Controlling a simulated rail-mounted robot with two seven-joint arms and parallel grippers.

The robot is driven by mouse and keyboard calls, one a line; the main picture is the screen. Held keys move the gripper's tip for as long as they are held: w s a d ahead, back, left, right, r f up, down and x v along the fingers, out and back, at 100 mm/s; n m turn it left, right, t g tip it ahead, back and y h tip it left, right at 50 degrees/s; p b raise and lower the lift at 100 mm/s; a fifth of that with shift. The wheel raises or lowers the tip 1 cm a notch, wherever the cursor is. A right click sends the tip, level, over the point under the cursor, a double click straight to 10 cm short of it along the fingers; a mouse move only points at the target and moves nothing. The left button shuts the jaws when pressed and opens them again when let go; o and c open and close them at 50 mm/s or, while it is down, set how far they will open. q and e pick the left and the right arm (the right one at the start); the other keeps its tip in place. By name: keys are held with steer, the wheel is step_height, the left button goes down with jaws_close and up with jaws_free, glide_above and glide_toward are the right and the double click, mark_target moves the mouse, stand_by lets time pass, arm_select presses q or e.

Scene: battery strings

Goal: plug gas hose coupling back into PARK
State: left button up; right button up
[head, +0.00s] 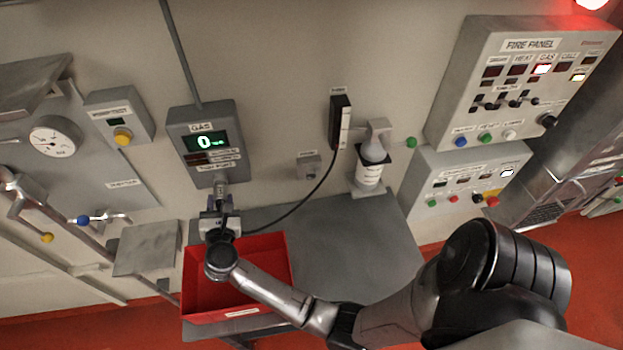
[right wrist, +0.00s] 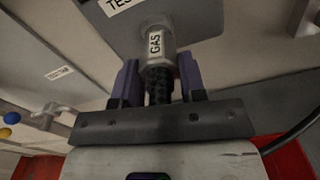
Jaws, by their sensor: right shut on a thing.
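My right gripper (head: 217,218) is at the lower end of the GAS box (head: 205,135). In the right wrist view the two purple fingers of the gripper (right wrist: 157,82) are shut on the gas hose coupling (right wrist: 157,44), a grey metal cylinder with a GAS label. The coupling's far end meets the underside of the box; I cannot tell whether it is seated there. The black hose (head: 312,193) curves from the gripper up to a dark wall unit (head: 340,122). A small grey wall fitting (head: 308,166) sits left of that unit; its label is unreadable. My left gripper is not seen.
A red bin (head: 286,262) stands under my right gripper, on a grey bench (head: 375,235). The fire panel (head: 520,80) is at the right. Valve handles (head: 83,220) are at the left.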

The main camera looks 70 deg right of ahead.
steer(key=shift+s+r, duration=0.1)
steer(key=shift+r, duration=0.35)
steer(key=shift+s+a, duration=0.25)
steer(key=shift+a, duration=0.1)
steer(key=shift+s+a, duration=0.2)
steer(key=shift+a, duration=0.2)
steer(key=shift+s+a+f, duration=0.15)
steer(key=shift+a+f, duration=0.05)
